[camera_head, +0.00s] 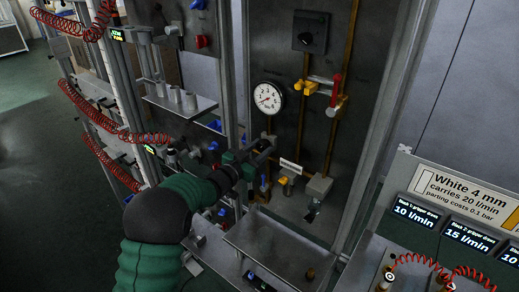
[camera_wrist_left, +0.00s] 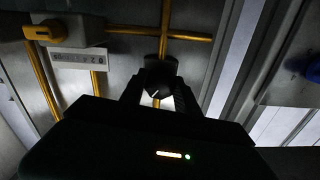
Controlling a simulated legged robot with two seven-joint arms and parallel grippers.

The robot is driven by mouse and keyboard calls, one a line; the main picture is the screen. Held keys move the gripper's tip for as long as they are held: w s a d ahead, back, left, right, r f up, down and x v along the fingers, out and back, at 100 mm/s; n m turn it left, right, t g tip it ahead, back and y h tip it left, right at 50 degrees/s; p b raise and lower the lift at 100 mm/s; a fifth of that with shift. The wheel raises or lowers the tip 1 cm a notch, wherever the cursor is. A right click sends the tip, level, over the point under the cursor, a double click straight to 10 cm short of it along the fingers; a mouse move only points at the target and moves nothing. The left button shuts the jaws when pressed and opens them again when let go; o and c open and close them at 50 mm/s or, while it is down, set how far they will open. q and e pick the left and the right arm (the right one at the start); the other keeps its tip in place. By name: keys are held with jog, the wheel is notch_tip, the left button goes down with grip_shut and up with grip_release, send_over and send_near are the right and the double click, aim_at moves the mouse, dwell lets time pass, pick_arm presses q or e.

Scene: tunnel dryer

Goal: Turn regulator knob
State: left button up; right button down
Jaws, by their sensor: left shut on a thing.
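The regulator knob is a dark round knob on a yellow pipe, seen in the left wrist view (camera_wrist_left: 160,68), with a small light mark on its face. My left gripper (camera_head: 265,152) reaches in from the left to the panel, just below the round gauge. In the left wrist view its two dark fingers (camera_wrist_left: 158,92) stand on either side of the knob, shut on it. In the head view the gripper largely hides the knob. The white gauge (camera_head: 268,97) has a red needle pointing to the lower left. My right gripper is not in view.
A yellow valve (camera_head: 285,181) and a small label (camera_head: 291,165) sit right of the gripper. A red-handled valve (camera_head: 335,90) and a black rotary switch (camera_head: 310,32) are higher up. A grey shelf (camera_head: 280,246) juts out below. A sign (camera_head: 463,196) stands at right.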

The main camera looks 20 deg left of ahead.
pick_arm(q)
jog(key=shift+f, duration=0.2)
grip_shut()
jog(key=shift+f+m+b, duration=0.1)
jog(key=shift+m+b, duration=0.2)
jog(key=shift+b, duration=0.4)
jog(key=m+b, duration=0.2)
jog(key=b, duration=0.1)
jog(key=m+b, duration=0.2)
jog(key=b, duration=0.1)
jog(key=m+b, duration=0.2)
jog(key=b, duration=0.1)
jog(key=shift+f, duration=0.3)
jog(key=m+b, duration=0.8)
jog(key=shift+a+f+m+b, duration=0.1)
jog(key=shift+m+b, duration=0.2)
jog(key=shift+b, duration=0.05)
jog(key=shift+s+r+m+h+b, duration=0.1)
jog(key=shift+r+m+h+b, duration=0.05)
jog(key=shift+m+b, duration=2.1)
jog(key=shift+r+m+h+b, duration=0.15)
jog(key=shift+m+b, duration=1.35)
jog(key=shift+m, duration=1.35)
